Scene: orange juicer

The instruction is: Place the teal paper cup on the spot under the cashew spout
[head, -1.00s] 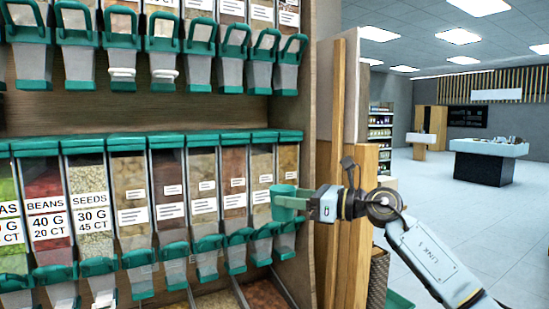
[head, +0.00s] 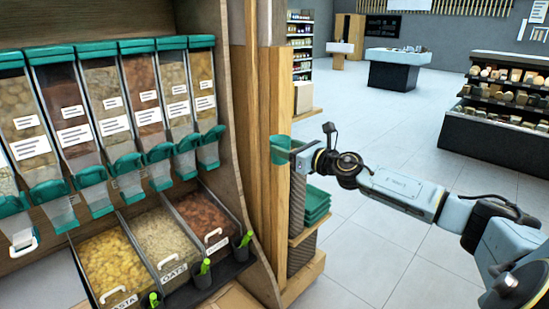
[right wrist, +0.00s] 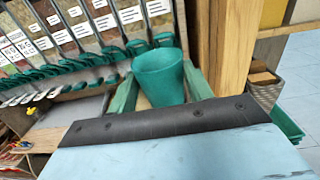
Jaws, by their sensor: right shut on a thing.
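The teal paper cup (head: 280,149) is in my right gripper (head: 294,151), in front of the wooden post at the right end of the dispenser wall. In the right wrist view the cup (right wrist: 160,80) looks upright, with the green fingers on both sides of it. The dispensers' teal spouts (head: 158,152) are left of the cup, and the cup is clear of them. The labels are too small to read, so I cannot tell which spout is the cashew one. My left gripper is not in view.
Open bins (head: 115,260) of dry food with white handles lie below the spouts. A wooden side panel (head: 237,110) and post (head: 275,195) stand between the dispensers and the cup. Stacked green baskets (head: 316,205) are below the gripper. Open floor lies to the right.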

